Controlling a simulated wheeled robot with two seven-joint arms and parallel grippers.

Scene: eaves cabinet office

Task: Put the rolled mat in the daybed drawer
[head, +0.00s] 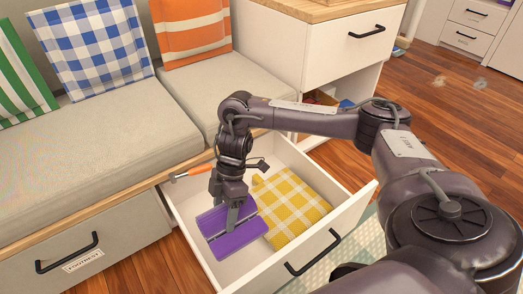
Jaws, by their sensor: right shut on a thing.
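The daybed drawer (353,205) is pulled open below the right part of the daybed. The purple rolled mat (262,225) is inside the drawer, at its left side. My right gripper (232,226) points down into the drawer and is shut on the mat, with its fingers over the mat's middle. I cannot tell whether the mat touches the drawer floor. A yellow and white checked cloth (290,205) lies in the drawer to the right of the mat. My left gripper is not in view.
An orange-handled tool (193,171) shows at the drawer's back left edge. A shut drawer labelled "footrest" (85,250) is at the left. A white cabinet (320,55) stands behind the open drawer. Cushions line the daybed (90,150).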

